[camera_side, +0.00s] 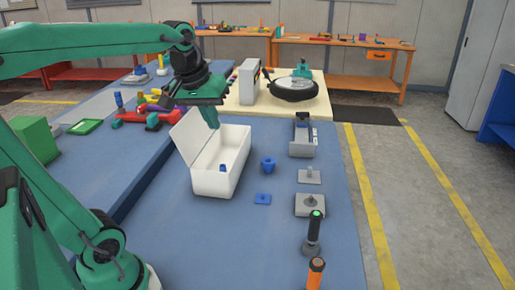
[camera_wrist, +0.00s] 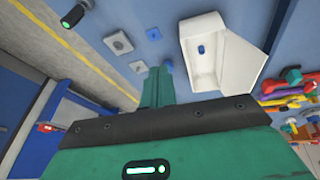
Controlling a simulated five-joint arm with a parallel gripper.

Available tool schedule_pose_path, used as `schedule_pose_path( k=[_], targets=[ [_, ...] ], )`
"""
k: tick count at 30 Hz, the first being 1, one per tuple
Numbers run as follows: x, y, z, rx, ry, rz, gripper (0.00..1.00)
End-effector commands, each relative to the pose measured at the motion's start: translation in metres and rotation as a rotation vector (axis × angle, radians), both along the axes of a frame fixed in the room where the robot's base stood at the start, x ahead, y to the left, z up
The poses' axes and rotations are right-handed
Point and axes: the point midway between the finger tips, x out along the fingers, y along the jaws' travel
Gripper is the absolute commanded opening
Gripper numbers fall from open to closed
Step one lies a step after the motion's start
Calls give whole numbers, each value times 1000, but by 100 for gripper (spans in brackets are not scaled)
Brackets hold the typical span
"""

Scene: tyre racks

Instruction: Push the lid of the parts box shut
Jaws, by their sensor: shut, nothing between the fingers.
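The white parts box (camera_side: 222,183) stands on the blue work surface in the side view. Its lid (camera_side: 190,135) is open, tilted up and outward on the left side. A small blue part lies inside the box. The box also shows in the wrist view (camera_wrist: 191,55), with its lid (camera_wrist: 240,65) swung out to the right. My gripper (camera_side: 211,122) is shut and empty. In the side view it appears over the far part of the box, near the lid's upper edge; I cannot tell whether it touches. The shut fingers (camera_wrist: 157,87) point away from the wrist camera.
A blue knob-shaped part (camera_side: 268,165), a flat blue plate (camera_side: 263,198) and grey blocks (camera_side: 309,205) stand right of the box. A black and green tool (camera_side: 313,235) stands upright nearer the front. A red rack with coloured parts (camera_side: 147,117) is left of the lid.

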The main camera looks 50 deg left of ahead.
Motion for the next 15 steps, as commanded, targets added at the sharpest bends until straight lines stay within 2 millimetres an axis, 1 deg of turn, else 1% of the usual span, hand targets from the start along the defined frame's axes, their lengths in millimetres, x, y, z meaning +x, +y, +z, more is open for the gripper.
schedule_pose_path(
  k=[1, 5, 6, 11, 14, 15],
  targets=[
    [9, 13, 4, -16, 11, 64, 0],
    [27, 43, 13, -58, 37, 226, 0],
    [32, 53, 15, -70, 45, 278, 0],
    [49, 96, 21, -118, 71, 480, 0],
    [57, 124, 22, -148, 87, 607, 0],
    [60, 136, 22, -159, 92, 659, 0]
  ],
)
